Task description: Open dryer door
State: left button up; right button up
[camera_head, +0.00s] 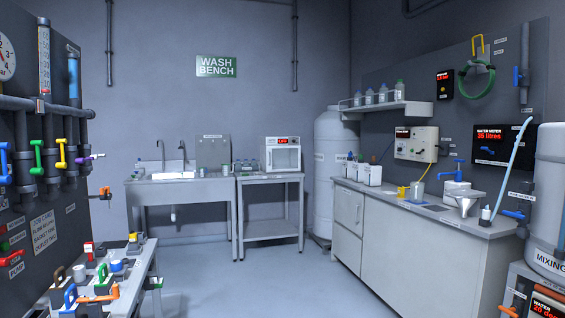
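A small white box-shaped appliance with a red lit display (281,155), which looks like the dryer, stands on a steel table against the back wall. A handle cannot be made out clearly. Neither of my grippers shows in this view.
The steel table (270,237) under the appliance adjoins a sink bench (180,186). A white tank (327,175) stands right of it. A cabinet counter (375,240) runs along the right; a cluttered bench (145,262) stands front left. The middle floor (250,280) is clear.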

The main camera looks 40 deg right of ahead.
aim_at(268, 147)
jog(key=i+l+z, duration=0.55)
jog(key=i, duration=0.2)
jog(key=i+l+z, duration=0.25)
jog(key=i, duration=0.45)
jog(key=i+j+z, duration=0.1)
jog(key=i+z, duration=0.2)
jog(key=i, duration=3.2)
